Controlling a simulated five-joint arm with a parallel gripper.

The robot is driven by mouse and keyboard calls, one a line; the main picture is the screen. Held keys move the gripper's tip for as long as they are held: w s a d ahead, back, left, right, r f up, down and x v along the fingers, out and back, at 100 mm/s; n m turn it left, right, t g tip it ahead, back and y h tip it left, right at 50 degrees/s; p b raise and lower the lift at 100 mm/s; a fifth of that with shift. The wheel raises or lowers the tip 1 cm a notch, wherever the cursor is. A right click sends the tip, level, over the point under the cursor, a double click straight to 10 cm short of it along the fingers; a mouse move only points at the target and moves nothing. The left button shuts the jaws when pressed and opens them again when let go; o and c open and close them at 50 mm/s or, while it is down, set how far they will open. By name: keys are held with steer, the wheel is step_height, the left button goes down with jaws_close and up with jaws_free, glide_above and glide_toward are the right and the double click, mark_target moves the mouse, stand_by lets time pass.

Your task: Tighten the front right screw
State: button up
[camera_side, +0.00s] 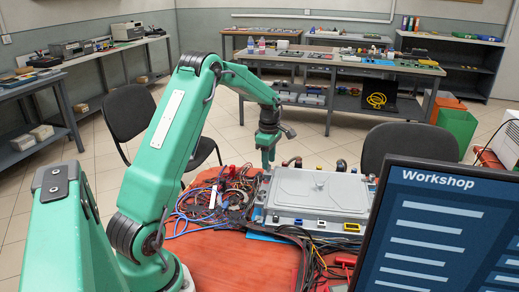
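My gripper (266,162) points down just behind the back left corner of a flat grey metal unit (318,190) on the red table. It is small in view, and I cannot tell whether its fingers are open or shut, or whether they touch anything. The front right screw is too small to make out; a monitor stands close to that corner.
A tangle of blue, red and black wires (215,200) lies left of the unit. More cables (310,250) run along its front. A monitor (440,230) marked "Workshop" fills the lower right. The red tabletop (235,262) is bare at the front left.

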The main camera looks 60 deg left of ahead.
steer(key=shift+f, duration=0.8)
jaws_close()
